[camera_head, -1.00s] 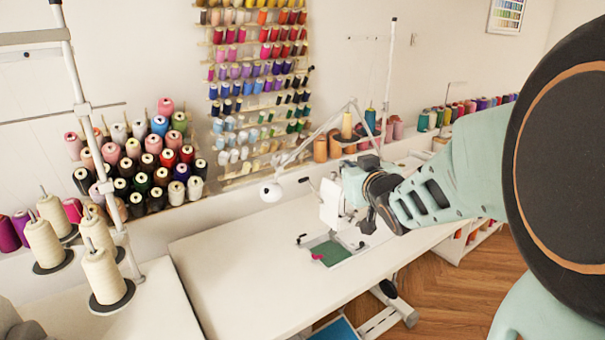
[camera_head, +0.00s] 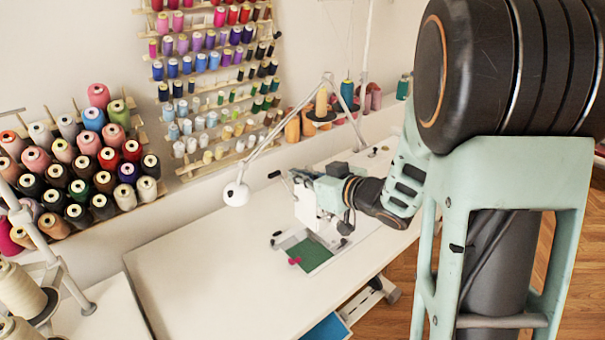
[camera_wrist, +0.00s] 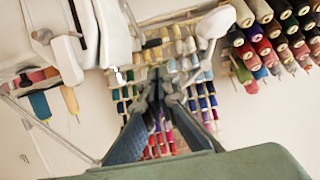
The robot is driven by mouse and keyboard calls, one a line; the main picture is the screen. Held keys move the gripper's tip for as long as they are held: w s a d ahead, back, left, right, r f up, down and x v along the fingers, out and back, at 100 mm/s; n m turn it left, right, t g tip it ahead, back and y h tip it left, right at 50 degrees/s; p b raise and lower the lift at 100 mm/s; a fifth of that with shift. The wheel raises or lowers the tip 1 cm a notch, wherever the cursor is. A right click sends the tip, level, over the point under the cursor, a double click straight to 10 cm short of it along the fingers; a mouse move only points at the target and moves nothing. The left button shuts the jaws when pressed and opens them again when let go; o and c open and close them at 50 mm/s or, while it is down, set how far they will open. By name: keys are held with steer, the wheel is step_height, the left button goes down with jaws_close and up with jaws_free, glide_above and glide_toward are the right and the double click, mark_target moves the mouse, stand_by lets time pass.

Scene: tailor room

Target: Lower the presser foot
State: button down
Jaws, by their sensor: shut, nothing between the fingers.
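The white sewing machine (camera_head: 305,205) stands on the white table, with green fabric (camera_head: 308,254) and a small pink piece (camera_head: 294,261) below its head. In the wrist view, the machine's white casing (camera_wrist: 103,35) fills the upper left, with a small metal part (camera_wrist: 118,76) at its edge. I cannot make out the presser foot. My gripper (camera_head: 298,178) is close to the machine head from the right and overlaps it in the head view. In the wrist view my gripper (camera_wrist: 156,78) is shut and empty, its tips beside the casing. I cannot tell whether they touch it.
A white lamp (camera_head: 237,193) on a thin jointed arm stands left of the machine. Spool racks (camera_head: 80,165) line the wall behind. The white table (camera_head: 190,270) is clear at left. Thread cones (camera_head: 20,290) stand at the lower left.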

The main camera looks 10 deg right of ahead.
steer(key=b+x, duration=0.2)
steer(key=x, duration=0.8)
steer(key=shift+b, duration=0.4)
steer(key=shift+f, duration=0.15)
